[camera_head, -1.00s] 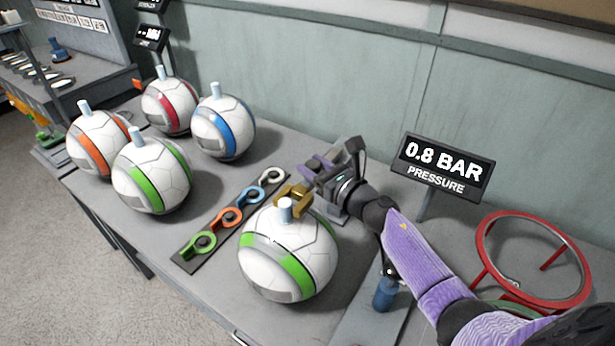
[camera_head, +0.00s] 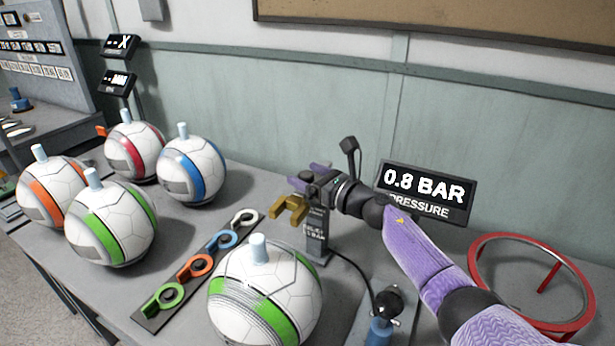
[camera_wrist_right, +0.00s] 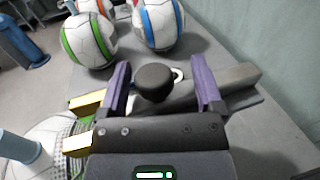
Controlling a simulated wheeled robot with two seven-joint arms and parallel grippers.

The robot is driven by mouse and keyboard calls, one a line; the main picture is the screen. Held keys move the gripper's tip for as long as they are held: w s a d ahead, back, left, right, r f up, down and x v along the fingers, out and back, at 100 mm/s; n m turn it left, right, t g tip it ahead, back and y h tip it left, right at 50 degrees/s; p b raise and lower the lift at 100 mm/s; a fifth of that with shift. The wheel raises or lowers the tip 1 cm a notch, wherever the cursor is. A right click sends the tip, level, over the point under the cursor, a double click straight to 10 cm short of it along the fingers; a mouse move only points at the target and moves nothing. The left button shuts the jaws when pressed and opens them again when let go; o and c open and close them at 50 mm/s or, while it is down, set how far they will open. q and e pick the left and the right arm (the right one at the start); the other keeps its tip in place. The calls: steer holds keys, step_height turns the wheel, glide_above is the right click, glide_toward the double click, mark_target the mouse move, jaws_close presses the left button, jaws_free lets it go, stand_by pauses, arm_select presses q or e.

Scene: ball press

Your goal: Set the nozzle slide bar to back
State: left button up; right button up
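My right gripper (camera_head: 307,177), with purple fingers, is at the head of a grey post (camera_head: 318,238) behind the front ball. In the right wrist view its fingers (camera_wrist_right: 158,72) stand apart on either side of a black knob (camera_wrist_right: 154,82), with gaps beside the knob. The knob is at a grey bar (camera_wrist_right: 222,88), which looks like the slide bar. A brass fork (camera_head: 289,209) sticks out toward the front ball, and its prongs show in the wrist view (camera_wrist_right: 86,101). The fork stands apart from the pale stem (camera_head: 258,249) of the green-striped ball (camera_head: 265,292). My left gripper is out of view.
Several balls (camera_head: 110,222) stand at the left. A rack of coloured rings (camera_head: 197,265) lies beside the front ball. A display (camera_head: 426,192) reads 0.8 BAR. A red ring stand (camera_head: 533,322) and a blue-based black-knobbed device (camera_head: 381,330) are at the right.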

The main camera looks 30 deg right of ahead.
steer(key=shift+s+d, duration=0.1)
steer(key=shift+s, duration=0.2)
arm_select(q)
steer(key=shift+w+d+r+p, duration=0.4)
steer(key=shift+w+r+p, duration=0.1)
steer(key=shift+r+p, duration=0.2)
arm_select(e)
steer(key=v, duration=0.9)
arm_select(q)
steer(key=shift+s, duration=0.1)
arm_select(e)
steer(key=shift+s+f, duration=0.1)
steer(key=shift+s, duration=0.1)
